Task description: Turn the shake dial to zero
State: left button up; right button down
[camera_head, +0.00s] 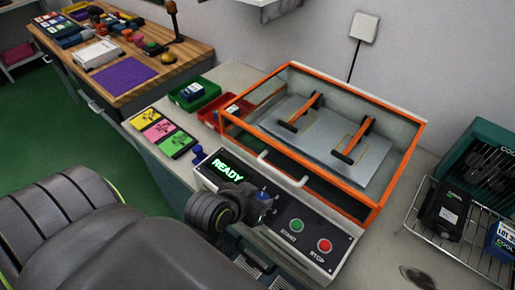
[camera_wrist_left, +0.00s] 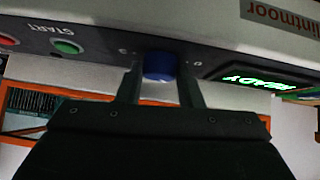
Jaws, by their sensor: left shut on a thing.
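The shake dial is a blue knob (camera_wrist_left: 159,66) on the machine's front panel, between the lit display and the green START button. My left gripper (camera_wrist_left: 160,82) has its two fingers on either side of the dial and is shut on it. In the head view the left gripper (camera_head: 262,205) covers most of the dial. The display (camera_head: 227,170) reads READY in green. The green START button (camera_head: 296,225) and red STOP button (camera_head: 324,245) are right of the dial. The dial's pointer cannot be made out. My right gripper is not in view.
The orange-framed clear lid (camera_head: 372,195) sits above the panel, with a pale handle (camera_head: 283,168) at its front. Colour cards (camera_head: 163,130) and green and red trays (camera_head: 208,105) are to the left. A wire rack (camera_head: 470,235) with dark packs is at right.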

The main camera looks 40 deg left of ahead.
pick_arm(q)
jog(key=shift+f, duration=0.1)
dwell(0.3)
jog(key=o, duration=1)
jog(key=shift+c, duration=0.2)
jog(key=shift+s+r, duration=0.2)
jog(key=shift+r, duration=0.15)
jog(key=d+p+v, duration=0.1)
jog(key=p+v, duration=1.4)
jog(key=v, duration=0.1)
jog(key=shift+s+a+r, duration=0.2)
jog(key=shift+s+a, duration=0.1)
jog(key=shift+a, duration=0.15)
jog(key=shift+f, duration=0.15)
